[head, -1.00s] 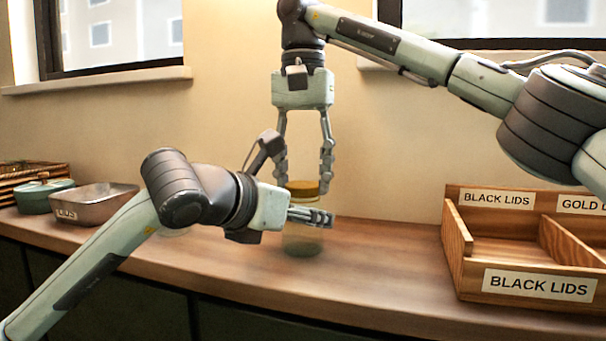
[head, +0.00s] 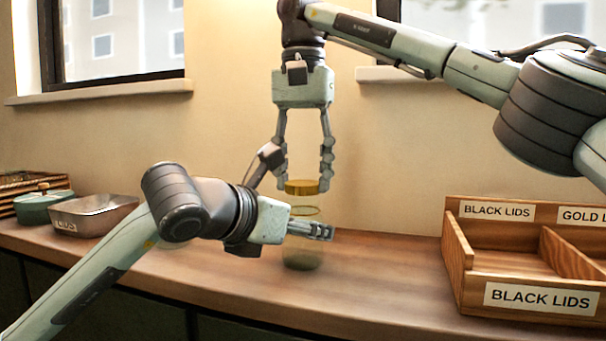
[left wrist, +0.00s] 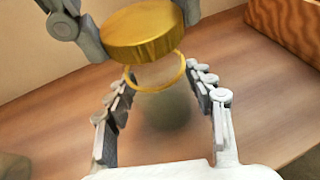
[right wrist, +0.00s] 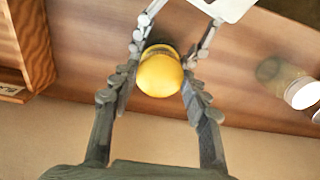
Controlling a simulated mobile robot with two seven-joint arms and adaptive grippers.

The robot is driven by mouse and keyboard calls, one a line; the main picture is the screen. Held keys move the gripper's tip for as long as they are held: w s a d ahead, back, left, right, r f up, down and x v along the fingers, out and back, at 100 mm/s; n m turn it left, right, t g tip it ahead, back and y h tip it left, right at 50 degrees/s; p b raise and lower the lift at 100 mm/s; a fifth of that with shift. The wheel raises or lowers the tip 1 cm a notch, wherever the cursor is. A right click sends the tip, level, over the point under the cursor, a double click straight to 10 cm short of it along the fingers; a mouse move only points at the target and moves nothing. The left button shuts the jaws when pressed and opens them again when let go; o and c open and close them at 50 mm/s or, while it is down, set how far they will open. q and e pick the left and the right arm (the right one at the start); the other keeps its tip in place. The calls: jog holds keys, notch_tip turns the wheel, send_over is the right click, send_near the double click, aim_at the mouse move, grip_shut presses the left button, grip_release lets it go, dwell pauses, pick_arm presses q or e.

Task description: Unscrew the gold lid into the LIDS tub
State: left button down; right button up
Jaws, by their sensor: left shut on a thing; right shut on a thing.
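The gold lid (head: 302,187) is between the fingers of my right gripper (head: 304,184), which is shut on it. The lid is held apart from and just above the open glass jar (head: 302,260), with a gap over the rim. My left gripper (head: 314,230) is shut around the jar, which looks upright; its fingers hide part of the jar's middle. In the left wrist view the gold lid (left wrist: 142,33) shows above the jar's gold-tinted rim. The right wrist view shows the lid (right wrist: 160,73) from above. The metal LIDS tub (head: 95,215) stands at the left of the counter.
A green lidded pot (head: 40,208) and a woven basket (head: 30,182) stand beyond the tub. A wooden box (head: 470,290) labelled BLACK LIDS and GOLD is at the right. My left arm crosses the counter between tub and jar. Another jar shows in the right wrist view (right wrist: 272,70).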

aim_at(303, 182)
jog(key=shift+r, duration=2)
pick_arm(q)
jog(key=c, duration=0.5)
grip_release()
